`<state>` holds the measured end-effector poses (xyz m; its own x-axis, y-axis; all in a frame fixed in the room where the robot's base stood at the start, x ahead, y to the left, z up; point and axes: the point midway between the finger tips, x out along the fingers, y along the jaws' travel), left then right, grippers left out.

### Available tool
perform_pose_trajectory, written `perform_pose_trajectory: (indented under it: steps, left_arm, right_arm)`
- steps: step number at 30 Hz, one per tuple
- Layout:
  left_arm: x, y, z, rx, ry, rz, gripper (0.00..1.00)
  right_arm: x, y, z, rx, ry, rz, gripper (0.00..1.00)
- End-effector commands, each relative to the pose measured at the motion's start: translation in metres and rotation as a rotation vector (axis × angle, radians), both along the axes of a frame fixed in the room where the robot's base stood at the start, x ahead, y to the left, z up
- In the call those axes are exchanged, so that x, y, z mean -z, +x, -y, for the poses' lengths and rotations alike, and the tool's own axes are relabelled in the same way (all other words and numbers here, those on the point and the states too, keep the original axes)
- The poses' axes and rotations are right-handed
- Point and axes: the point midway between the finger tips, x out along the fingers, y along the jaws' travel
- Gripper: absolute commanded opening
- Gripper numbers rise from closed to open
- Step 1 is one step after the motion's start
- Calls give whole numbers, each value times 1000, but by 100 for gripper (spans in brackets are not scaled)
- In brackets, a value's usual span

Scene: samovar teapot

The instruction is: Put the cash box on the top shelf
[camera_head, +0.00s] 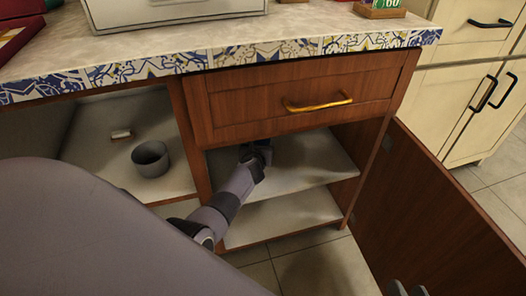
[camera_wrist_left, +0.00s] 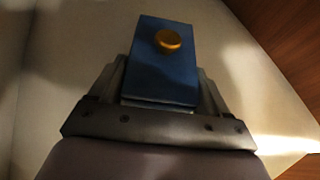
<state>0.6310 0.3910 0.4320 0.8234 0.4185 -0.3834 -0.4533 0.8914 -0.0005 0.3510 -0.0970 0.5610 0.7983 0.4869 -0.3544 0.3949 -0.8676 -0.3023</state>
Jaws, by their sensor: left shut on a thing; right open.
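The cash box (camera_wrist_left: 163,65), a small blue box with a round gold knob, sits between the fingers of my left gripper (camera_wrist_left: 160,85) in the left wrist view. That gripper is shut on it. In the head view my left gripper (camera_head: 260,152) reaches into the open cabinet, just above the top shelf (camera_head: 315,165), under the drawer. The box is hardly visible there, and I cannot tell whether it touches the shelf. My right gripper (camera_head: 408,289) shows only as two grey fingertips at the bottom edge, apart and empty.
The drawer with a gold handle (camera_head: 318,104) is closed above the opening. A lower shelf (camera_head: 285,218) is bare. The brown cabinet door (camera_head: 435,215) stands open at right. A grey cup (camera_head: 150,158) stands in the left compartment. The tiled-edge countertop (camera_head: 330,25) lies above.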

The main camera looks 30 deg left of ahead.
Motion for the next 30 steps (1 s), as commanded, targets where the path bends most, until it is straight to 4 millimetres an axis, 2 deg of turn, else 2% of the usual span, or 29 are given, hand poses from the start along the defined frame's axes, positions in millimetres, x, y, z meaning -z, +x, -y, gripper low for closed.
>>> perform_pose_trajectory:
  steps: [1,3,17,18,20,30]
  left_arm:
    - [8,0,-4,-1,3,2,39]
    - [12,-1,-7,-1,3,3,39]
    - [17,-2,-8,-1,2,2,39]
    - [18,-2,-8,-1,1,1,80]
    - [17,-2,-8,-1,1,1,100]
    - [12,-2,-8,-1,2,0,100]
  right_arm:
    - [6,0,-1,-4,8,5,43]
    - [6,0,-3,-8,20,8,43]
    - [6,1,-3,-8,20,18,43]
    - [6,1,-2,-6,16,23,43]
    - [5,1,-2,-7,15,22,43]
    - [0,-1,-3,-11,24,16,43]
